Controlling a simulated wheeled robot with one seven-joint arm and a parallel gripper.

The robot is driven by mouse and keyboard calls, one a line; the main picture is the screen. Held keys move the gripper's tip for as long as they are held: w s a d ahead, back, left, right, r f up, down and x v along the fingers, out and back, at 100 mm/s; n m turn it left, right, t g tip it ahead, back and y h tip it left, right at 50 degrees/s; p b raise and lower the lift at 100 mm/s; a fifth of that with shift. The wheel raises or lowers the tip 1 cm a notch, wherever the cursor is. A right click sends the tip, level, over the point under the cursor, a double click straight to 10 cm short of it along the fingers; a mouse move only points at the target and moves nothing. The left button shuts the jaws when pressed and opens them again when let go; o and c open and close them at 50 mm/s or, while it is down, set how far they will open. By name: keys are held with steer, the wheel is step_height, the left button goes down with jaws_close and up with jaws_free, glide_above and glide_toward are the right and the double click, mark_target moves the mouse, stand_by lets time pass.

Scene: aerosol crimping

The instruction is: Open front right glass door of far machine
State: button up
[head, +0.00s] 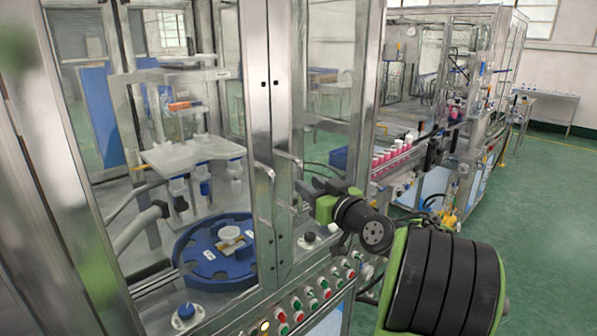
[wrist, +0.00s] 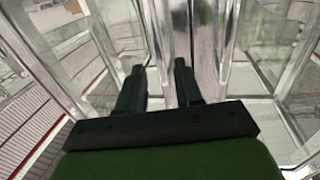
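The machine in front of me has two framed glass doors, which look closed and meet at a metal post. The right glass door (head: 325,112) has a bent metal handle (head: 289,157) near its left edge. The left door's handle (head: 265,170) is beside it. My gripper (head: 306,194) is at the right door's handle, its dark fingers pointing toward the door. In the wrist view, the two fingers (wrist: 158,80) are apart, with a thin metal bar (wrist: 149,42) running toward the gap. I cannot tell whether they touch the handle.
A panel of coloured buttons (head: 300,303) lies below the doors. A blue round table (head: 205,262) is behind the left door glass. Another glass-sided machine (head: 485,65) with a row of pink bottles (head: 388,154) stands farther back. Green floor (head: 550,190) is clear at right.

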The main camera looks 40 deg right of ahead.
steer(key=w, duration=0.3)
steer(key=w+p, duration=0.1)
steer(key=w, duration=0.1)
steer(key=shift+d, duration=0.4)
steer(key=shift+c, duration=0.5)
jaws_close()
